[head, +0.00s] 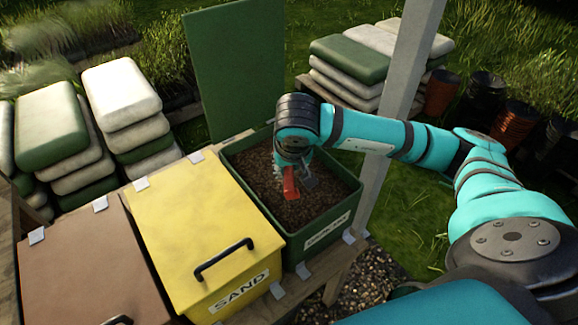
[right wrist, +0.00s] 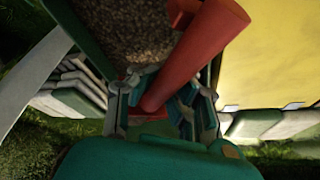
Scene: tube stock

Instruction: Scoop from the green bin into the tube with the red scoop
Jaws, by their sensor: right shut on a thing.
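The green bin (head: 298,250) stands open at the right end of the row and holds brown loose material (head: 262,170). Its green lid (head: 237,65) is raised behind it. My right gripper (head: 301,180) is over the bin, pointing down, shut on the red scoop (head: 290,183). In the right wrist view the red scoop (right wrist: 197,52) runs up from between the fingers of my right gripper (right wrist: 163,108), with the brown material beyond it. I cannot tell if the scoop touches the material or holds any. No tube is in view. My left gripper is not in view.
A closed yellow bin (head: 190,225) marked SAND, with a black handle, stands left of the green bin. A closed brown bin (head: 85,265) is farther left. A grey post (head: 400,100) rises right of the green bin. Stacked bags and black and orange pots stand behind on grass.

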